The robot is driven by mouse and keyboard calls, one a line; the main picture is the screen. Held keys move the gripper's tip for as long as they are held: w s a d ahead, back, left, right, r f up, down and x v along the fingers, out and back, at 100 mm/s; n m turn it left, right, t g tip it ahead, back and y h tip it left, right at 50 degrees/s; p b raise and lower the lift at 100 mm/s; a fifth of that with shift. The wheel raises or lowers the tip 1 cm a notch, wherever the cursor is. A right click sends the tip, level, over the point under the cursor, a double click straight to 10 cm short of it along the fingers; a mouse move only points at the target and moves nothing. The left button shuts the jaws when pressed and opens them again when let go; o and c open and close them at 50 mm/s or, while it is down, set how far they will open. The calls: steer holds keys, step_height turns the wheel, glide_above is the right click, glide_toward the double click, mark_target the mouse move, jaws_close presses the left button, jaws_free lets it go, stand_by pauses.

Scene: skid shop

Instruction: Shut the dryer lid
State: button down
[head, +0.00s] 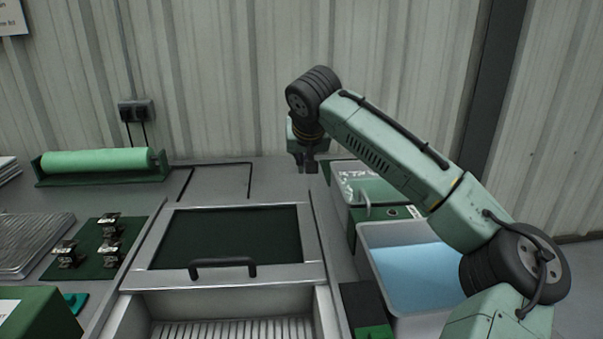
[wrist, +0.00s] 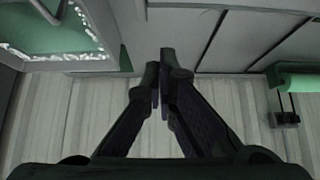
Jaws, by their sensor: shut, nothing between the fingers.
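The dryer is a grey metal box on the bench, left of centre in the head view. Its lid (head: 310,245) has a grey frame, a dark panel and a black bar handle (head: 222,265) along the near edge. The lid lies over the rear part of the box. In front of the handle the box is open, showing a ribbed grey floor (head: 232,329). My gripper (head: 306,170) points down beyond the lid's far right corner, apart from the lid. Its fingers also show in the wrist view (wrist: 161,82), together and empty.
To the right stand a tub of green liquid (head: 385,190) and a tub of blue liquid (head: 418,278). A green roll (head: 97,161) lies at back left. Small parts (head: 109,243) stand on a green mat. The corrugated wall (head: 230,80) closes off the back.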

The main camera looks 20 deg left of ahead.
steer(key=f+p, duration=0.1)
steer(key=f, duration=0.1)
steer(key=w+f+p, duration=0.1)
steer(key=f, duration=0.1)
steer(key=w+a+f, duration=0.1)
steer(key=f, duration=0.2)
steer(key=shift+f+p, duration=0.1)
steer(key=shift+p, duration=0.3)
steer(key=shift+s+d+f, duration=0.1)
steer(key=shift+s+f, duration=0.05)
